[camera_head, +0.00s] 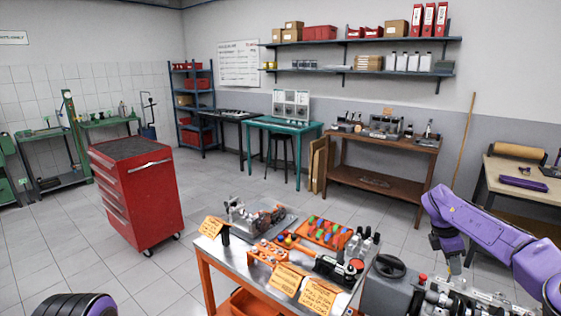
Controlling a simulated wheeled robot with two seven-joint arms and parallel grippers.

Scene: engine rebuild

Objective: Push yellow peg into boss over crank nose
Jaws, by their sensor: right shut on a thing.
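My right arm reaches in from the right, and its gripper (454,264) points down over the engine block (446,299) at the lower right edge of the picture. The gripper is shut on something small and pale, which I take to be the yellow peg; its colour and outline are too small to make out. The fingertips are just above or at the engine's upper part; I cannot tell whether the peg touches the boss. The boss and crank nose cannot be told apart here. My left gripper is out of view; only a purple and black part of my left arm shows at the lower left.
A steel-topped cart (212,255) stands left of the engine, with an orange rack of coloured pegs (324,232), bottles, tools and paper notes. A dark round part (390,265) sits beside the engine. A red tool cabinet (135,195) stands at left. Floor between is clear.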

